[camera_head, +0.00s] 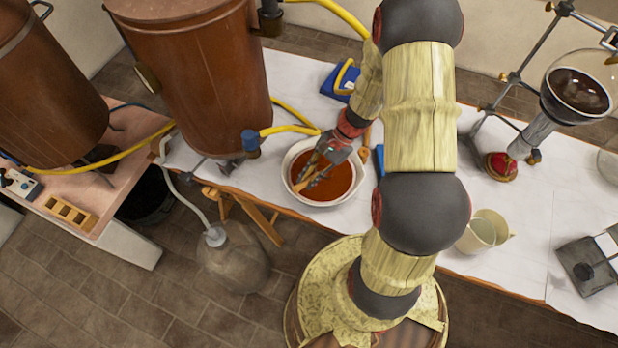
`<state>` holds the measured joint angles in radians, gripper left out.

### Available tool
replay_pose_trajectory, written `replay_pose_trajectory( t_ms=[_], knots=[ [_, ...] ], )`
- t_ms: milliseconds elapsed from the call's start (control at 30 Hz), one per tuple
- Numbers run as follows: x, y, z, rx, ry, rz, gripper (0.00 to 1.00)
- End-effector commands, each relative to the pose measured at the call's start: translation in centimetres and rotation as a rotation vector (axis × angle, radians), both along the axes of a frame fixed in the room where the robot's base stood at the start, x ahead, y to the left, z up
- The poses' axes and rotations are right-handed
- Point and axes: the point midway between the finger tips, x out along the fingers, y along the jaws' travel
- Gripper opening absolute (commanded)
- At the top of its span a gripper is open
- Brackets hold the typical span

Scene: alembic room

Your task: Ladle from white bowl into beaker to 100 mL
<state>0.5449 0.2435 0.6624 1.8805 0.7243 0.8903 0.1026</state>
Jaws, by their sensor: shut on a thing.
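The white bowl (292,190) stands on the white-covered table, left of my arm, and holds a red-brown liquid. My gripper (318,171) reaches down over the bowl and is shut on a thin tan tool, which looks like the ladle (302,184). The tool's lower end is in or just above the liquid; I cannot tell which, and its cup is not visible. The beaker (481,233), pale and see-through, stands upright near the table's front edge, right of my arm. Its marks and fill level are too small to read.
A large copper vessel (200,80) with yellow hoses stands left of the bowl. A blue object (341,82) lies behind it. A stand with a dark-filled round flask (578,90) is at the right. A balance-like device (588,265) stands right of the beaker.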

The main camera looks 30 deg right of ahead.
Motion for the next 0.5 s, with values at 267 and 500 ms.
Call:
replay_pose_trajectory(
  t_ms=[267, 500],
  knots=[
    [-0.3, 0.8, -0.2, -0.078, -0.030, 0.001, 0.00],
    [-0.4, 1.3, -0.5, -0.142, -0.053, 0.001, 0.00]
  ],
)
